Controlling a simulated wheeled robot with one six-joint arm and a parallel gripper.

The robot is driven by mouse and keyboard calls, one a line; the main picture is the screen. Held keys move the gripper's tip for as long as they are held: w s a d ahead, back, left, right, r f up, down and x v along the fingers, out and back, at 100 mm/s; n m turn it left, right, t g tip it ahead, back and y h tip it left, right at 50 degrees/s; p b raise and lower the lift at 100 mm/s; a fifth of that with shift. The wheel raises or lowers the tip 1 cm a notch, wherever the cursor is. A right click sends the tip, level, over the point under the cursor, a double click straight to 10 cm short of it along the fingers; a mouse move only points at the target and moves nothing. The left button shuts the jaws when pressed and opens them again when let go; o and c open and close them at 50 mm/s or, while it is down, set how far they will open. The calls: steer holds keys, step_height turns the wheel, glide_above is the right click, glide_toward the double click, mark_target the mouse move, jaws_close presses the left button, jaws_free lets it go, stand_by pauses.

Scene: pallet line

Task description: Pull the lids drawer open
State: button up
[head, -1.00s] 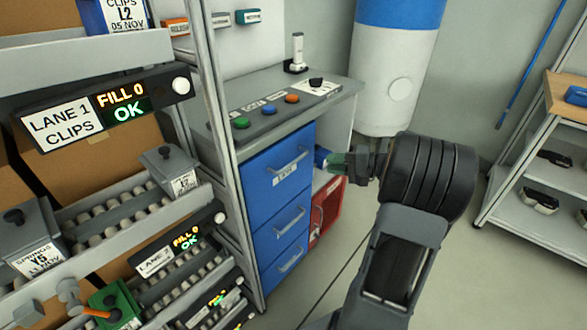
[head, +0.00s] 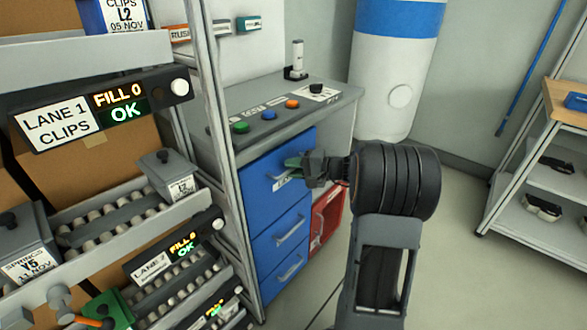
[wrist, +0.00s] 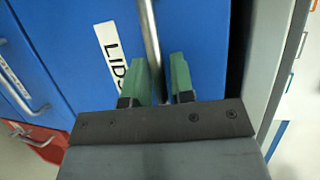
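The lids drawer (head: 258,178) is the top blue drawer under the grey counter, and its front looks level with the drawers below. In the wrist view the drawer front (wrist: 200,25) carries a white LIDS label (wrist: 110,42) and a metal bar handle (wrist: 150,30). My gripper (head: 296,162) is at this handle in the head view and hides much of it. In the wrist view my gripper (wrist: 162,78) has its green fingers apart, one on each side of the bar. The bar runs closer to the left finger, and I cannot tell whether they touch.
The counter (head: 330,100) holds coloured buttons. A flow rack (head: 212,120) stands close on the left. The floor (head: 440,250) to the right is clear.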

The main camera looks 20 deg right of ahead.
jaws_close()
stand_by(0.4)
